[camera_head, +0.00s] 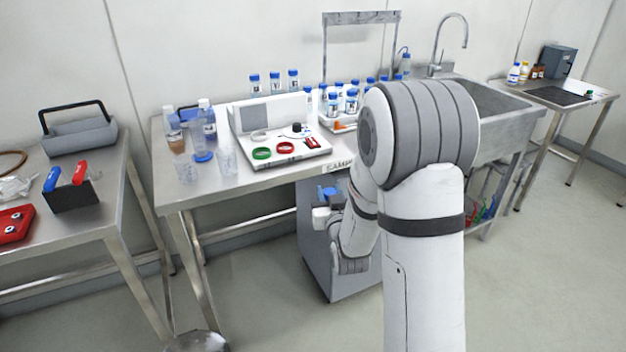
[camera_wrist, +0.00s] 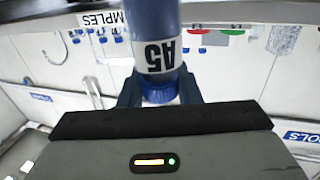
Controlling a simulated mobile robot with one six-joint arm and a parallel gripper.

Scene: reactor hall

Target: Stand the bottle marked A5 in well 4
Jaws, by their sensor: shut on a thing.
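The bottle marked A5 (camera_wrist: 155,45) fills the upper middle of the wrist view, with its label upside down and its blue cap (camera_wrist: 160,90) toward me. My gripper (camera_wrist: 160,92) is shut on it near the cap, one dark finger on each side. The far end of the bottle is cut off by the picture's top edge. In the head view my arm is folded in front of the bench, and the small gripper end (camera_head: 325,208) shows low before its front edge. I cannot make out well 4 or any well number.
The steel bench (camera_head: 228,190) carries a white instrument (camera_head: 265,118) with a green ring (camera_head: 262,153) and red ring (camera_head: 285,147), clear beakers and several blue-capped bottles. A sample tray (camera_head: 340,124) stands partly behind my arm. A grey cabinet (camera_head: 316,262) is below. A sink (camera_head: 485,100) stands right.

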